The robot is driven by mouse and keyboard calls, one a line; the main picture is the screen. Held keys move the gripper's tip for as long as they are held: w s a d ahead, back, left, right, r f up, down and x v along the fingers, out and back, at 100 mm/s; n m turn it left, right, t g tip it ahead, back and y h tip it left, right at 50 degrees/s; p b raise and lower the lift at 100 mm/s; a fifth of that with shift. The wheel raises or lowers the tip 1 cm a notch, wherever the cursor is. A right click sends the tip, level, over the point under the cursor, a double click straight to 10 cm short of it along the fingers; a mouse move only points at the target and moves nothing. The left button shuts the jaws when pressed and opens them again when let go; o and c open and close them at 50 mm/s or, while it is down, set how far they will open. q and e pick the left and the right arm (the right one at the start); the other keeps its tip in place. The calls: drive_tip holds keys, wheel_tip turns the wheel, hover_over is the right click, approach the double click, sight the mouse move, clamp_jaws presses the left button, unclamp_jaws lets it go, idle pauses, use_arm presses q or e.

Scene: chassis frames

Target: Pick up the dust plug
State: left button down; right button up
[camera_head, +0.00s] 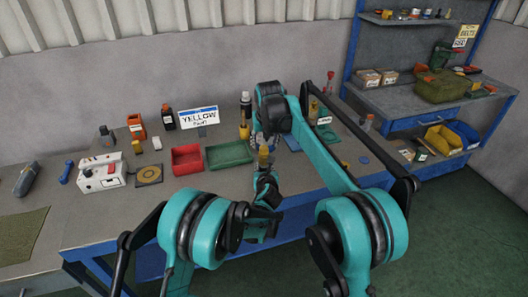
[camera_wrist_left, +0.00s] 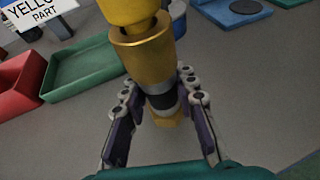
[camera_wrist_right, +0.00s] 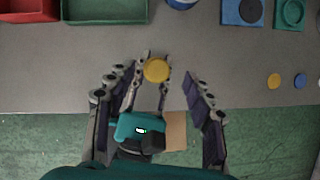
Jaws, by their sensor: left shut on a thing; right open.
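My left gripper (camera_head: 267,188) is shut on an upright brass fitting (camera_wrist_left: 145,45) with a dark band, held over the front of the bench. A yellow cap-like part (camera_wrist_left: 124,10) tops the fitting in the left wrist view; it appears as a yellow disc (camera_wrist_right: 157,69) in the right wrist view. I cannot tell for certain whether this part is the dust plug. My right gripper (camera_wrist_right: 157,76) is open above it, its fingers apart on either side of the yellow disc, with no clear contact.
A red tray (camera_head: 186,160) and a green tray (camera_head: 229,155) lie left of the grippers. A "YELLOW PART" sign (camera_head: 199,118) stands behind them. Small yellow (camera_wrist_right: 274,81) and blue (camera_wrist_right: 299,80) discs lie on the bench to the right. The bench's front edge is close below.

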sight(264, 147)
drive_tip(key=x, duration=0.4)
drive_tip(key=shift+s+a+f, duration=0.1)
drive_tip(key=c, duration=1)
drive_tip(key=shift+c, duration=0.2)
wheel_tip(264, 147, up, 10)
drive_tip(key=shift+r, duration=0.1)
use_arm(q)
drive_tip(key=c, duration=1.1)
unclamp_jaws()
